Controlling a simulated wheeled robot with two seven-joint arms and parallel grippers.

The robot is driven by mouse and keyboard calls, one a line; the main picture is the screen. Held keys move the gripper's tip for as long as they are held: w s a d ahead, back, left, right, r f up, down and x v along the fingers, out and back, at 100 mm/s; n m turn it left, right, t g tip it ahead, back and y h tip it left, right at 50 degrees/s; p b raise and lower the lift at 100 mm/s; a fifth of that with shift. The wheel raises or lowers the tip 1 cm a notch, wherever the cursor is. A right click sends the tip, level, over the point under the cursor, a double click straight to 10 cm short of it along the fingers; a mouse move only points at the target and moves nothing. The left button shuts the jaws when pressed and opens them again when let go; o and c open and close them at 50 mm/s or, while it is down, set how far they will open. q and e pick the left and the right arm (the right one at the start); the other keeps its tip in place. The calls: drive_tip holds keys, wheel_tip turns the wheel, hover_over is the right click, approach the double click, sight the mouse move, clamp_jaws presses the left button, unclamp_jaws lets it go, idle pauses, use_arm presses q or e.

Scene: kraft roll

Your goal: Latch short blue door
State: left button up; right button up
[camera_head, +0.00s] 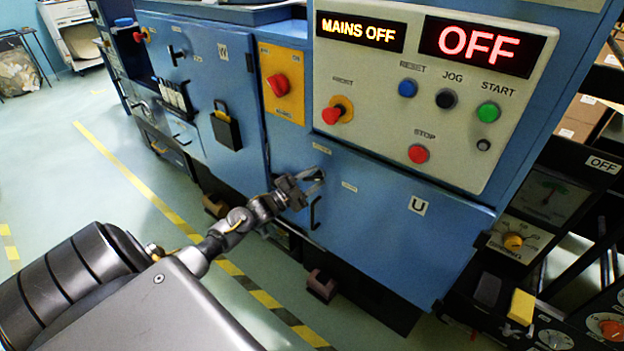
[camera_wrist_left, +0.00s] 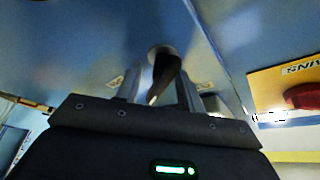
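The short blue door (camera_head: 375,235) is the low panel marked "U" under the control panel, and it looks flush with the cabinet. A black pull handle (camera_head: 315,213) is on its left side. My left gripper (camera_head: 318,181) is in front of the door's upper left part, above that handle. In the left wrist view a dark latch lever (camera_wrist_left: 167,72) on a round silver base (camera_wrist_left: 157,52) shows between my two fingers (camera_wrist_left: 164,92). The fingers are apart, with gaps beside the lever; contact is unclear. My right gripper is not in view.
The control panel (camera_head: 385,150) above has several buttons and signs reading "MAINS OFF" and "OFF". A yellow switch plate (camera_head: 283,82) and a black padlock (camera_head: 226,125) are to the left. Dark equipment (camera_head: 550,215) stands at the right. The floor (camera_head: 90,185) at left is clear.

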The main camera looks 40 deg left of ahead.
use_arm(q)
drive_tip(key=v, duration=0.4)
drive_tip(key=shift+s+a+f, duration=0.1)
drive_tip(key=shift+s+f, duration=0.1)
drive_tip(key=shift+s, duration=0.05)
drive_tip(key=b, duration=0.1)
approach(310, 181)
drive_tip(key=shift+r, duration=0.1)
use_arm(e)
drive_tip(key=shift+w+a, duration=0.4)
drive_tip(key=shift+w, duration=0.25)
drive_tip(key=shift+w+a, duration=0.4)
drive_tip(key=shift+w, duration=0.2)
